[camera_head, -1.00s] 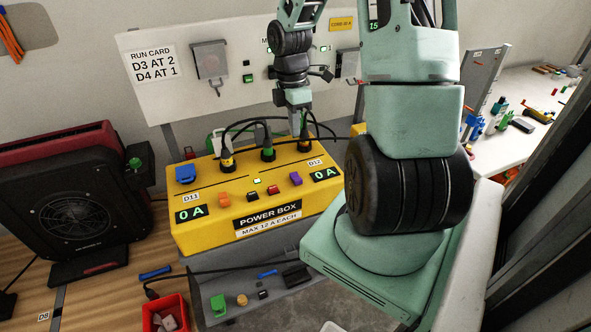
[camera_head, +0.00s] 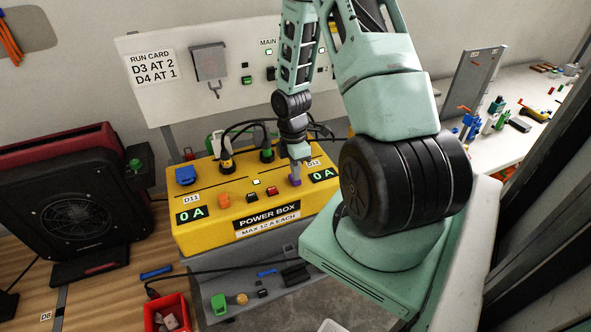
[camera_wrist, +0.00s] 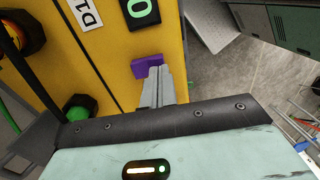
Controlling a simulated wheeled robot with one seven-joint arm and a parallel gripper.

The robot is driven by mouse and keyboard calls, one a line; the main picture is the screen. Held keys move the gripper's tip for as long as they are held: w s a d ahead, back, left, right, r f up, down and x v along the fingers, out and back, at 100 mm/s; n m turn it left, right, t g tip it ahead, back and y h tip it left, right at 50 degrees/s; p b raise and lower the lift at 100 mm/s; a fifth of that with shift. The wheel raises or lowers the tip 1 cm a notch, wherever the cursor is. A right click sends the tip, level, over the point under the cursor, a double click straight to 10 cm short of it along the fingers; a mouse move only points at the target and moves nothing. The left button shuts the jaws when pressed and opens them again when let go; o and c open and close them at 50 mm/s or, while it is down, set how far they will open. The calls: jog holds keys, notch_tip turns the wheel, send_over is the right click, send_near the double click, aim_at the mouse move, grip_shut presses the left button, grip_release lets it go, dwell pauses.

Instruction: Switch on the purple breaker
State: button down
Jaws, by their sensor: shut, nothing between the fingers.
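The purple breaker (camera_head: 295,181) sits on the top of the yellow power box (camera_head: 190,239), at the right of its row of switches. My gripper (camera_head: 296,172) is shut and empty, pointing down, with its tips right at the breaker and partly covering it. In the wrist view the purple breaker (camera_wrist: 147,64) shows just beyond the shut fingertips (camera_wrist: 153,76). They overlap its near edge; I cannot tell whether they touch it. Which way the breaker is tilted is hard to tell. The display (camera_wrist: 142,12) beside it reads 0.
An orange switch (camera_head: 224,199), a red switch (camera_head: 272,191) and a blue part (camera_head: 185,175) are also on the box. Plugs with black cables (camera_head: 266,155) stand behind. A white panel (camera_head: 150,95) rises at the back; a black-and-red heater (camera_head: 75,205) stands left.

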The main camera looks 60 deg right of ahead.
jog(key=shift+f, duration=0.25)
jog(key=shift+s+f, duration=0.15)
jog(key=shift+f, duration=0.15)
jog(key=shift+a, duration=0.1)
jog(key=shift+r, duration=0.1)
jog(key=shift+w+d+r+p, duration=0.15)
jog(key=shift+w+d+p, duration=0.15)
jog(key=shift+w, duration=0.2)
jog(key=shift+w+d, duration=0.2)
jog(key=shift+w, duration=0.05)
